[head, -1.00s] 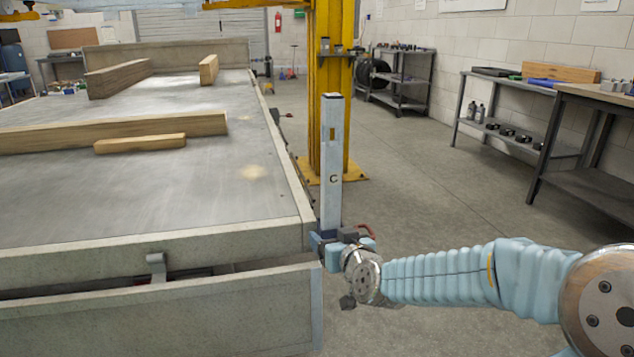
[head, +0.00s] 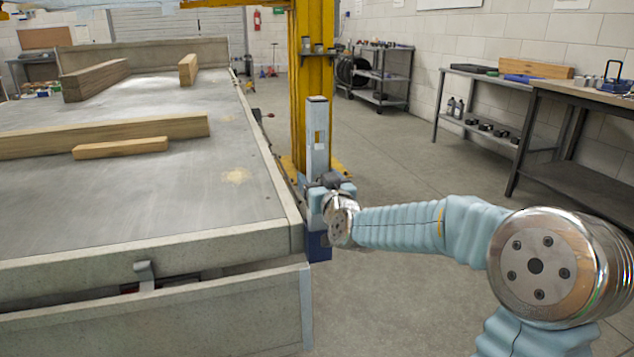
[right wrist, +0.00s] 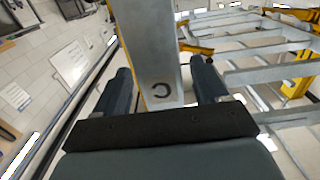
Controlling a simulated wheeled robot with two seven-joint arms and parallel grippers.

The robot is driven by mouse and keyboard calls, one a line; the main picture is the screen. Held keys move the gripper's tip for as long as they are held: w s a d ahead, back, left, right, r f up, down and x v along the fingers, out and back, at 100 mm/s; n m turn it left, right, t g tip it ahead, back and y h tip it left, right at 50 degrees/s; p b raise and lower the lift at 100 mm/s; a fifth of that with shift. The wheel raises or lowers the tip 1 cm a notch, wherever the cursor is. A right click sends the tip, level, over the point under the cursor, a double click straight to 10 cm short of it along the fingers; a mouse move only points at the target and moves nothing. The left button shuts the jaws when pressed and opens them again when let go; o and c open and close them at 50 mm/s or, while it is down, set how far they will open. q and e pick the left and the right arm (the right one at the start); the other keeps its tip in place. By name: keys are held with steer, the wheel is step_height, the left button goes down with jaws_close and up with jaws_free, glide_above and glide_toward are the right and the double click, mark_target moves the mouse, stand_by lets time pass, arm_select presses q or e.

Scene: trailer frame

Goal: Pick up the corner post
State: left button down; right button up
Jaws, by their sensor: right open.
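The corner post (head: 317,118) is a tall pale grey upright with a dark top, standing at the trailer's near right corner. Its lower part is hidden behind my right gripper (head: 331,187), and a dark blue part (head: 318,247) shows below the gripper. In the right wrist view the post (right wrist: 158,45) runs between the two fingers of my right gripper (right wrist: 160,75), with its letter C close to the palm. The fingers are open, one on each side of the post. My left gripper is not in view.
The trailer bed (head: 150,205) carries several wooden beams (head: 110,136). Its tailgate (head: 160,315) hangs in front. A yellow column (head: 312,70) stands behind the post. Workbenches (head: 570,92) line the right wall. The floor (head: 420,180) between is clear.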

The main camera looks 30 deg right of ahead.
steer(key=shift+x, duration=1.4)
steer(key=shift+a, duration=0.1)
jaws_close()
